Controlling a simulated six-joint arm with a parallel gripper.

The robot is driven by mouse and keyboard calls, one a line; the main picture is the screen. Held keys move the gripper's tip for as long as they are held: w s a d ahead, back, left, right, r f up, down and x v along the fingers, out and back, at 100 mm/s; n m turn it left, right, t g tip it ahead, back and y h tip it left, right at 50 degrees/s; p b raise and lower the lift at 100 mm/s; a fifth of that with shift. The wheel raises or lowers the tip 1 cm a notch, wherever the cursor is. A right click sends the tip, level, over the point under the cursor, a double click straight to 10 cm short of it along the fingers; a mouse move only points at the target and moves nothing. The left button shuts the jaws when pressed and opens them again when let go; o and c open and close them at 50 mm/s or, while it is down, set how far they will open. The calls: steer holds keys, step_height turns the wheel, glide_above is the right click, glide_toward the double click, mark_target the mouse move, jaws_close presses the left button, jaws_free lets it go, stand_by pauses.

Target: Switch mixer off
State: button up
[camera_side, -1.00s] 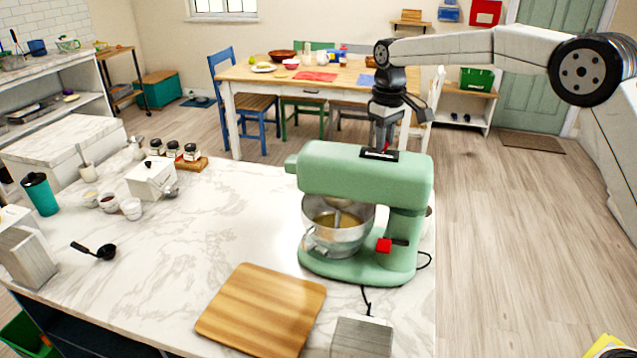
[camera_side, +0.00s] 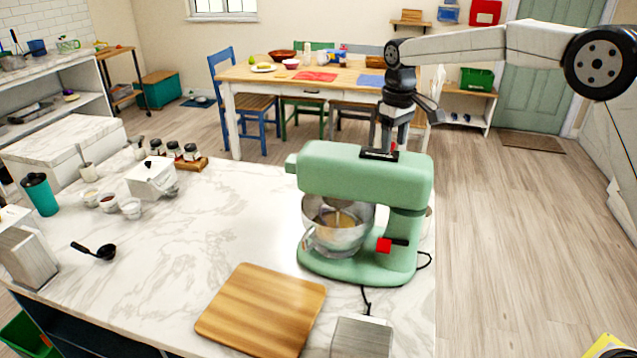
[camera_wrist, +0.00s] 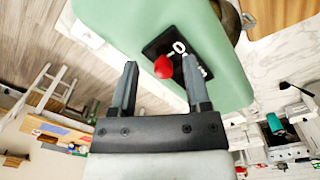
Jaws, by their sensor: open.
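The mint-green stand mixer (camera_side: 350,173) stands on the marble island. A black switch plate (camera_side: 379,153) lies on top of its head. In the wrist view the plate (camera_wrist: 178,48) carries white markings and a red knob (camera_wrist: 163,67). My gripper (camera_wrist: 160,64) is open, with its two fingers on either side of the knob; I cannot tell whether either touches it. In the side view my gripper (camera_side: 389,145) points down at the right end of the plate. A steel bowl (camera_side: 322,240) with yellowish contents and a beater sits under the head.
A red knob on a black lever (camera_side: 384,245) sticks out low on the mixer's stand. A wooden board (camera_side: 262,308) and a grey block (camera_side: 362,338) lie in front. A power cord (camera_side: 366,300) trails from the base.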

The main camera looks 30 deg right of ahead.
mark_target(393, 144)
steer(key=shift+r, duration=0.1)
steer(key=shift+r, duration=3.8)
steer(key=shift+s+a+f, duration=0.15)
steer(key=shift+s+f, duration=0.4)
steer(key=shift+f, duration=0.25)
steer(key=s+a+f+m+t, duration=0.1)
steer(key=s+f, duration=0.8)
steer(key=s, duration=0.4)
steer(key=s+f+m+t, duration=0.1)
steer(key=s+f, duration=0.8)
steer(key=s, duration=0.4)
steer(key=shift+a+t, duration=0.3)
steer(key=shift+a, duration=0.05)
